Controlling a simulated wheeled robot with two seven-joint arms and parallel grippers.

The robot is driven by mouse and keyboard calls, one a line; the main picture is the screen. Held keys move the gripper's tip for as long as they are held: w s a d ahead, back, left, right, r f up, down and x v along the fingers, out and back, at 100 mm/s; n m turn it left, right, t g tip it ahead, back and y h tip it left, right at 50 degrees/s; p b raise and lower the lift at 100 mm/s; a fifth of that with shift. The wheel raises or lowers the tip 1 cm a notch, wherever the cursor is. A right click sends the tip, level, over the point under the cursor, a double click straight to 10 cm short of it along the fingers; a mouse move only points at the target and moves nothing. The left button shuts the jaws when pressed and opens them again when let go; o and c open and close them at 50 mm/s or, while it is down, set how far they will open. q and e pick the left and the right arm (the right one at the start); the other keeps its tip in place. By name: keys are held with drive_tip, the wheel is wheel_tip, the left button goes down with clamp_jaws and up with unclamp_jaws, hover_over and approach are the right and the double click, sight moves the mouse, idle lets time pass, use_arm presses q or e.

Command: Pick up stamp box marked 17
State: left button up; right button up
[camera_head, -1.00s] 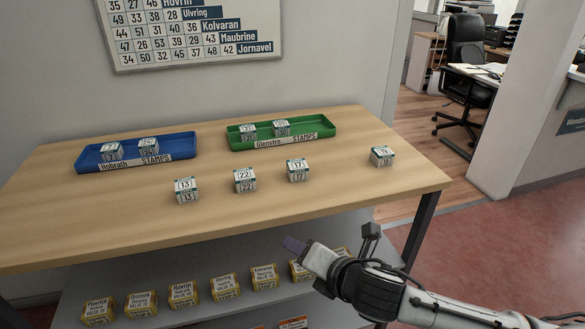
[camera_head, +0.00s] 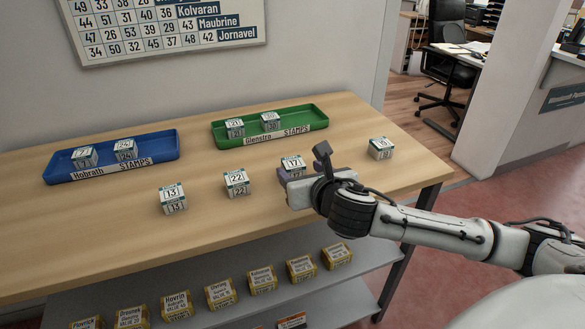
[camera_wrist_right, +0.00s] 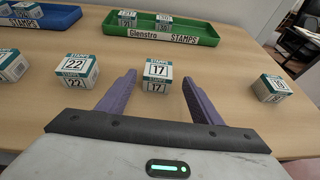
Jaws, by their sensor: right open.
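The stamp box marked 17 (camera_head: 292,163) is a small white and teal cube on the wooden table. In the head view my right gripper (camera_head: 296,174) is just in front of it and hides its lower part. In the right wrist view box 17 (camera_wrist_right: 157,76) stands upright, ahead of and roughly between the tips of the two purple fingers. My right gripper (camera_wrist_right: 158,90) is open and empty, with a gap on each side of the box. My left gripper is not in view.
Box 22 (camera_head: 237,182) and box 13 (camera_head: 173,198) stand to the left, another box (camera_head: 381,148) to the right. A green tray (camera_head: 310,112) and a blue tray (camera_head: 60,170), each holding boxes, lie behind. Yellow boxes (camera_head: 262,279) line a shelf below.

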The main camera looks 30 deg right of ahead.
sight(297, 168)
drive_tip(key=x, duration=0.5)
drive_tip(key=shift+w+a+r, duration=0.1)
drive_tip(key=shift+w+a, duration=0.05)
drive_tip(key=shift+w, duration=0.05)
drive_tip(key=shift+c, duration=0.2)
drive_tip(key=c, duration=1.1)
